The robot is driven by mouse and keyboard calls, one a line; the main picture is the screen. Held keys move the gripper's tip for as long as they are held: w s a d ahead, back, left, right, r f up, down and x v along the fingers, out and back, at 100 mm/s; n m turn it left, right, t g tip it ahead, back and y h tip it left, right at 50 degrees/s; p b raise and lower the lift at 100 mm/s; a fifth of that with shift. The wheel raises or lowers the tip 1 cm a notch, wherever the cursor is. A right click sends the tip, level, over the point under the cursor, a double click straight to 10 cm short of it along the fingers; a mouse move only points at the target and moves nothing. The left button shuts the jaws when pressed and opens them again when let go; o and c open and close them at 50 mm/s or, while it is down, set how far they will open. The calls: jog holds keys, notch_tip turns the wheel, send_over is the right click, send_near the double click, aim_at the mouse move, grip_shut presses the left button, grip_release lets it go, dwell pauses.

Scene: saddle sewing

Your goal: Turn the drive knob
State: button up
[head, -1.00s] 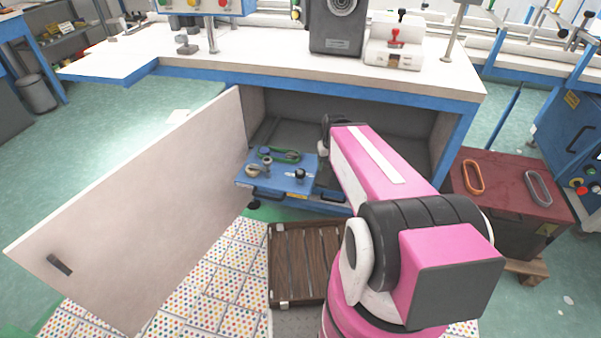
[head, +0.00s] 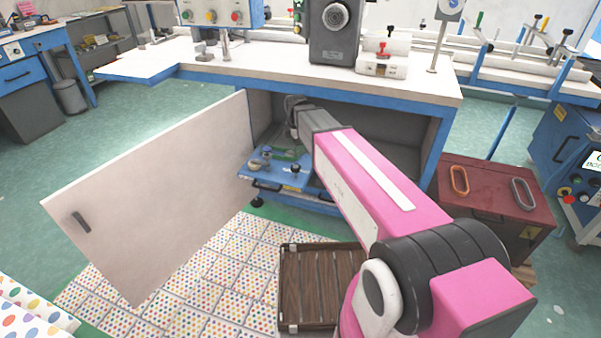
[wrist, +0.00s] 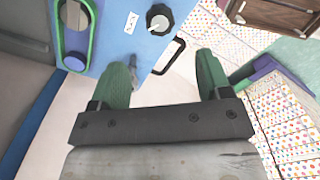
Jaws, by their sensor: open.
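A black round knob with a pale top (wrist: 159,19) stands on a blue panel (wrist: 112,45) at the top of the wrist view. A label with small marks is beside it. In the head view, the black knob (head: 296,168) is on the blue unit (head: 270,180) inside the open cabinet.
The cabinet door (head: 150,195) stands open at left. A black handle (wrist: 172,58) sticks out from the panel's edge near my fingers. The worktop (head: 300,75) overhangs my arm. A wooden crate (head: 283,300) and a red box (head: 490,195) stand nearby.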

aim_at(296, 167)
jog(key=f, duration=1)
jog(key=shift+a+f, duration=0.2)
jog(key=shift+f, duration=0.1)
jog(key=c, duration=0.9)
